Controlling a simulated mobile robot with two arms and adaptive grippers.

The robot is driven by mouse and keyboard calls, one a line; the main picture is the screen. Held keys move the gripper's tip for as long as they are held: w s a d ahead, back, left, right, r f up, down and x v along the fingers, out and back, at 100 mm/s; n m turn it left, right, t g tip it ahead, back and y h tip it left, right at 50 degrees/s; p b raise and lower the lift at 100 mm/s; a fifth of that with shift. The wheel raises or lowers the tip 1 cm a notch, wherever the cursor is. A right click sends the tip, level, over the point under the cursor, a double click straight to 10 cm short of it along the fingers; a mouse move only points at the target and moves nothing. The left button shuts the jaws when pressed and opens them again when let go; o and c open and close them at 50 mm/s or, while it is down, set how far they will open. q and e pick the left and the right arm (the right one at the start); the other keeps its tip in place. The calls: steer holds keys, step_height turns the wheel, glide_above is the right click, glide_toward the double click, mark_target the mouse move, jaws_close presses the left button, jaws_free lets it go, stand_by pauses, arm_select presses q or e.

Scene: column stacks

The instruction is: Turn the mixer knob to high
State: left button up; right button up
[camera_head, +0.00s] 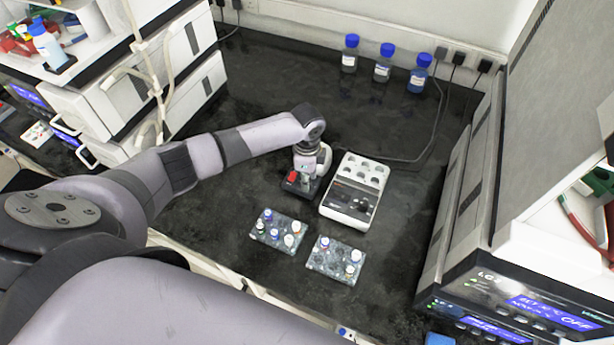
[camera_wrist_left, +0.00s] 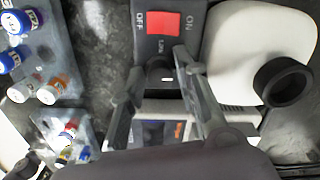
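The mixer has a pale rounded body (camera_wrist_left: 240,45) with a black cup on top, and a dark base with a red switch marked OFF and ON. In the head view its dark base (camera_head: 291,187) shows under my left gripper (camera_head: 306,168), which hides much of it. In the left wrist view my left gripper (camera_wrist_left: 160,62) points at the mixer's front with its two fingers apart. A dark part with a small white mark, perhaps the knob (camera_wrist_left: 158,75), lies between the fingers; I cannot tell whether they touch it. My right gripper is not in view.
A white device with round wells (camera_head: 350,198) stands right beside the mixer. Two tube racks (camera_head: 278,233) (camera_head: 335,262) lie in front. Three blue-capped bottles (camera_head: 383,65) stand at the back wall.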

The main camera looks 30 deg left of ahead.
arm_select(q)
jaws_close()
steer(key=shift+m, duration=0.3)
stand_by(0.3)
steer(key=m, duration=0.2)
steer(key=shift+m, duration=0.4)
steer(key=m, duration=0.3)
steer(key=shift+m, duration=0.3)
steer(key=m, duration=0.5)
steer(key=shift+b, duration=0.35)
steer(key=m+b, duration=0.1)
steer(key=m, duration=0.4)
steer(key=shift+m, duration=0.4)
steer(key=shift+r, duration=0.1)
